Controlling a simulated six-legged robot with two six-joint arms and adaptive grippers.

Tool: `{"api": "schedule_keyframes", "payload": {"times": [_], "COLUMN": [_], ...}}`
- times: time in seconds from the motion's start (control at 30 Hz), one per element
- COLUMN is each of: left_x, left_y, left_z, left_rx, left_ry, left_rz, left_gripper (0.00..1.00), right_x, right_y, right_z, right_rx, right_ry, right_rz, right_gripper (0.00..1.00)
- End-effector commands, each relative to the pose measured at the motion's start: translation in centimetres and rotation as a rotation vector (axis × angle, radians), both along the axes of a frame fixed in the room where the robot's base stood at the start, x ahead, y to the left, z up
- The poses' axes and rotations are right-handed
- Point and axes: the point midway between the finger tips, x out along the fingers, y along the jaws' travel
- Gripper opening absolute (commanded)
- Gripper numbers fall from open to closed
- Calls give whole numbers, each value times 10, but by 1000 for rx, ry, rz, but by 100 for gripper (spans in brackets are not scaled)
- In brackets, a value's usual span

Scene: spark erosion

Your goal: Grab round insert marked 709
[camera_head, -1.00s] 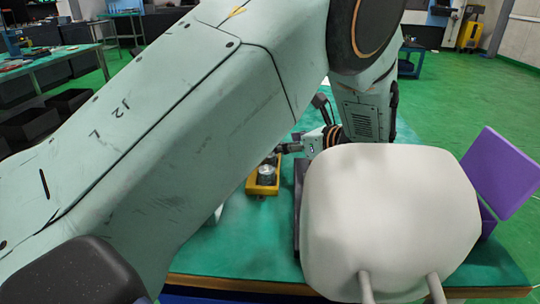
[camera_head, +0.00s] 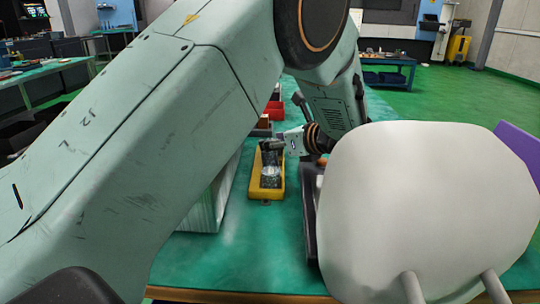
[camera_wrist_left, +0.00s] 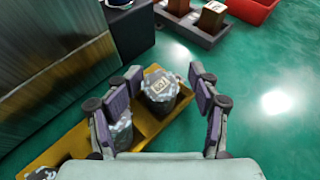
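A yellow tray (camera_head: 267,193) stands on the green table in the head view. It also shows in the left wrist view (camera_wrist_left: 150,122), holding round metallic inserts. One insert (camera_wrist_left: 160,87) has a pale square label on top, whose marking I cannot read. My left gripper (camera_wrist_left: 165,75) is open, with its fingers on either side of that insert; contact is not visible. A second insert (camera_wrist_left: 121,130) is partly hidden behind the left finger, and another (camera_wrist_left: 44,173) is cut off at the bottom left. In the head view my left gripper (camera_head: 268,146) is over the tray's far end. My right gripper is not in view.
A ribbed grey block (camera_wrist_left: 50,75) stands close left of the tray. A dark holder with brown blocks (camera_wrist_left: 205,25) and a red bin (camera_wrist_left: 252,8) lie beyond. A large pale rounded panel (camera_head: 425,205) covers the right side of the head view.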

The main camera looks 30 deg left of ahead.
Motion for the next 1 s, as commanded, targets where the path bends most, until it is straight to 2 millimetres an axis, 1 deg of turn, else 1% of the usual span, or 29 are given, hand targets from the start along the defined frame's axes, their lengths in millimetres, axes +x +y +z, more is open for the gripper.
{"api": "schedule_keyframes", "payload": {"times": [0.03, 0.2, 0.9, 1.0], "left_x": [-3, -4, -3, -3], "left_y": [0, -1, -1, -1], "left_z": [-9, -8, -8, -7], "left_rx": [-10, -12, -10, -10], "left_ry": [10, 10, 10, 10], "left_rz": [4, 5, 3, 3], "left_gripper": [60, 60, 0, 0], "right_x": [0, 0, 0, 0], "right_y": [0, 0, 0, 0], "right_z": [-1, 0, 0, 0], "right_rx": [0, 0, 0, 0], "right_ry": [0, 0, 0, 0], "right_rz": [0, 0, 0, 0], "right_gripper": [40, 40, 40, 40]}}
